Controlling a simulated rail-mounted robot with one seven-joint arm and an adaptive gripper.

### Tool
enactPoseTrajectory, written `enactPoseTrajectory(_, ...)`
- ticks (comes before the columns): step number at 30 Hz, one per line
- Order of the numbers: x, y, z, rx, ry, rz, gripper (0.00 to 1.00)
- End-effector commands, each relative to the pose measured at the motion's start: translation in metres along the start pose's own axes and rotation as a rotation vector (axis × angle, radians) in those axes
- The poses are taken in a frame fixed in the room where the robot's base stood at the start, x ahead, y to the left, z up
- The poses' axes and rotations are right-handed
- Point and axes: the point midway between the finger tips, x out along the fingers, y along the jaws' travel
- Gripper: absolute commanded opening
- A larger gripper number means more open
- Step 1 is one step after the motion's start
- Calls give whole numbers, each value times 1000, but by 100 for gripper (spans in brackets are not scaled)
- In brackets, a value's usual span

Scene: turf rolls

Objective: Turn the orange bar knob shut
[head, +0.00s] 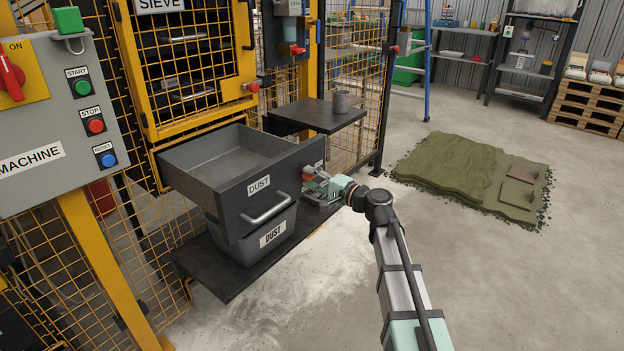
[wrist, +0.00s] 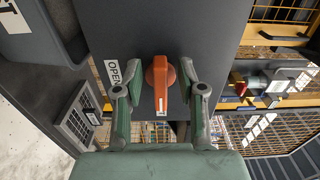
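The orange bar knob (wrist: 160,78) is on a dark grey panel in the wrist view, beside a white label reading OPEN (wrist: 113,72). Its bar runs up and down in that picture, with a pale mark at the lower end. My gripper (wrist: 160,71) is open, with one finger on each side of the knob. A narrow gap shows between each finger and the knob. In the head view, my gripper (head: 317,184) is at the right end of the drawer front marked DUST (head: 258,187). The knob (head: 309,175) is partly hidden there by the fingers.
The dust drawer (head: 205,152) stands pulled out above a grey bin (head: 268,238) on a dark shelf (head: 225,283). A dark side shelf (head: 310,115) with a grey cup (head: 341,101) is behind my gripper. Yellow mesh fencing is close by.

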Motion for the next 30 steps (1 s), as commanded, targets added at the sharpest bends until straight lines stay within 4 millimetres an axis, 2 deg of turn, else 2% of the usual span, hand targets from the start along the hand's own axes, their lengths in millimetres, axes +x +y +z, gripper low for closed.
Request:
enactPoseTrajectory(4,-3,0,0,1,1,0,40)
enactPoseTrajectory(8,-15,0,1,1,1,0,40)
enactPoseTrajectory(21,-95,0,2,0,2,-1,40)
enactPoseTrajectory(27,-116,0,0,0,1,-1,40)
enactPoseTrajectory(30,-120,0,0,0,1,0,40)
